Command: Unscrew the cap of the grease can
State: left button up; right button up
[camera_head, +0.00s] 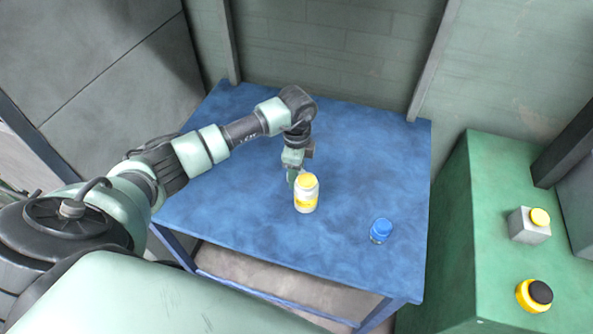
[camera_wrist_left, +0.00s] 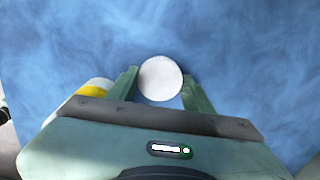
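A white round top (camera_wrist_left: 160,78) lies between the two fingers of my left gripper in the left wrist view. It may be the cap of the grease can, but I cannot tell. My left gripper (camera_wrist_left: 162,88) is open around it, with a small gap at the right finger; contact at the left finger is unclear. That can (camera_wrist_left: 95,88) is partly hidden by the gripper in the wrist view. My right gripper is not seen.
A small jar with a blue cap (camera_head: 381,230) stands to the right on the blue table (camera_head: 240,225). A green cabinet (camera_head: 488,220) with button boxes (camera_head: 530,226) is beside the table. The back and right of the tabletop are clear.

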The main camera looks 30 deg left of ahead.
pick_arm(q)
jog(key=shift+o, duration=1.1)
jog(key=shift+r, duration=0.15)
notch_tip(320, 180, up, 12)
jog(key=b, duration=0.2)
dwell(0.4)
